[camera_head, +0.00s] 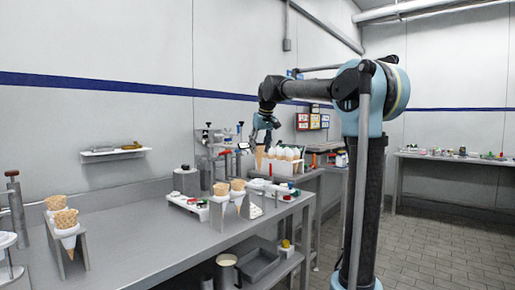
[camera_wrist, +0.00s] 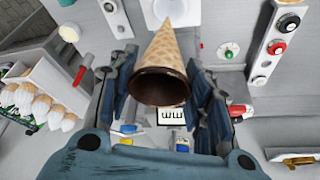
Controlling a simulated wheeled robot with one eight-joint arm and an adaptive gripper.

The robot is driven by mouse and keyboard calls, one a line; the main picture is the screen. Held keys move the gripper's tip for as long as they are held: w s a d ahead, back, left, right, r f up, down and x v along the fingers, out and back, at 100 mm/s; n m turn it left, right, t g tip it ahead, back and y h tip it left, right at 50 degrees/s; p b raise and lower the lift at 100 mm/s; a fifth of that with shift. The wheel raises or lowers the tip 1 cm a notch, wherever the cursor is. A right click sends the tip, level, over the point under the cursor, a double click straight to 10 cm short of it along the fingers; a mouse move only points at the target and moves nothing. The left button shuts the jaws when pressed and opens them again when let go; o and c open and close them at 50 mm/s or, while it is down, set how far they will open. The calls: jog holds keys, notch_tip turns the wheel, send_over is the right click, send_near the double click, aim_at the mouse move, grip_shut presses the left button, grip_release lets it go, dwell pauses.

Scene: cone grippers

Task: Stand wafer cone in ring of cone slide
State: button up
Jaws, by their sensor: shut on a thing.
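My gripper (camera_wrist: 162,92) is shut on a wafer cone (camera_wrist: 167,48), which has a waffle-patterned tan side and a dark brown rim. The rim lies between the two blue-grey fingers and the tip points to the top of the wrist view.
A box of cones (camera_head: 281,166) stands at the bench's far end; it also shows at the left of the wrist view (camera_wrist: 42,92). Racks with cones (camera_head: 218,207) (camera_head: 70,243) stand along the bench's front. A button panel (camera_wrist: 277,38) is at right. The middle bench top (camera_head: 150,225) is clear.

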aim_at(259, 154)
jog(key=shift+w+r, duration=0.1)
jog(key=shift+w, duration=0.05)
jog(key=shift+a, duration=0.15)
jog(key=shift+f, duration=2)
jog(key=shift+f, duration=4.3)
jog(key=o, duration=0.8)
